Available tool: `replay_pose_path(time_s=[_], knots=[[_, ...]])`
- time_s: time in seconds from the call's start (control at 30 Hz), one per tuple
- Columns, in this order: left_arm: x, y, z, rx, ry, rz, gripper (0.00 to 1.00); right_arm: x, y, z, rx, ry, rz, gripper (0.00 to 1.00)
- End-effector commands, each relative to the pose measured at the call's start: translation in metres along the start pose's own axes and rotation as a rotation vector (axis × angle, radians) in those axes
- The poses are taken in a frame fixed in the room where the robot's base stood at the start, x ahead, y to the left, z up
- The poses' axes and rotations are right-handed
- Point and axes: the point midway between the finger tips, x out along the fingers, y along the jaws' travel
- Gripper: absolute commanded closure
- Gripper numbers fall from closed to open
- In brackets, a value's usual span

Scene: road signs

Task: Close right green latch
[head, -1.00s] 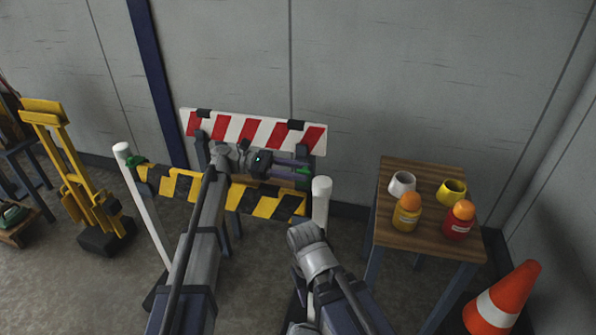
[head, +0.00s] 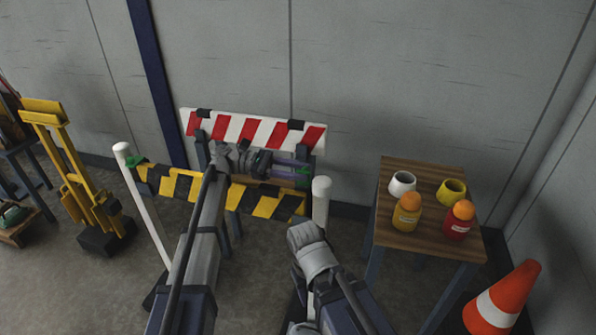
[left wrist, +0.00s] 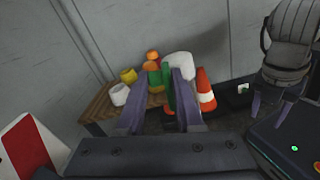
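The right green latch (head: 303,182) is at the right end of the yellow-black striped board (head: 265,204), beside the top of the right white post (head: 321,190). My left gripper (head: 300,170) reaches across the board from the left, with its purple fingers at the latch. In the left wrist view the fingers are apart, and the green latch (left wrist: 168,88) stands between their tips, nearer the right finger. I cannot tell whether they touch. My right gripper (left wrist: 278,98) hangs low at the right in the left wrist view, its fingers apart and empty.
A red-white board (head: 255,132) stands behind the striped one. A left white post (head: 145,205) carries another green latch (head: 134,161). A wooden table (head: 430,235) with cups and bottles stands right, near an orange cone (head: 503,295).

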Motion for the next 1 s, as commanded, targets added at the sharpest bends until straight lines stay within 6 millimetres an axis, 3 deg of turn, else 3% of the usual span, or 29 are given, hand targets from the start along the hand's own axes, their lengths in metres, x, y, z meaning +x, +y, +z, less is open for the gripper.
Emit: replay_pose_path(time_s=[0.17,0.47,0.8,1.0], knots=[[-0.001,0.002,0.001,0.002,-0.002,0.005,0.48,0.0,0.0,0.0,0.0,0.0,0.0,0.48],[-0.004,0.002,0.0,0.001,-0.001,0.003,0.48,0.0,0.0,0.0,0.0,0.0,0.0,0.48],[-0.057,0.003,0.0,0.001,-0.001,0.005,0.48,0.0,0.0,0.0,0.0,0.0,0.0,0.48],[-0.076,0.002,0.0,0.001,-0.001,0.005,0.48,0.0,0.0,0.0,0.0,0.0,0.0,0.48]])
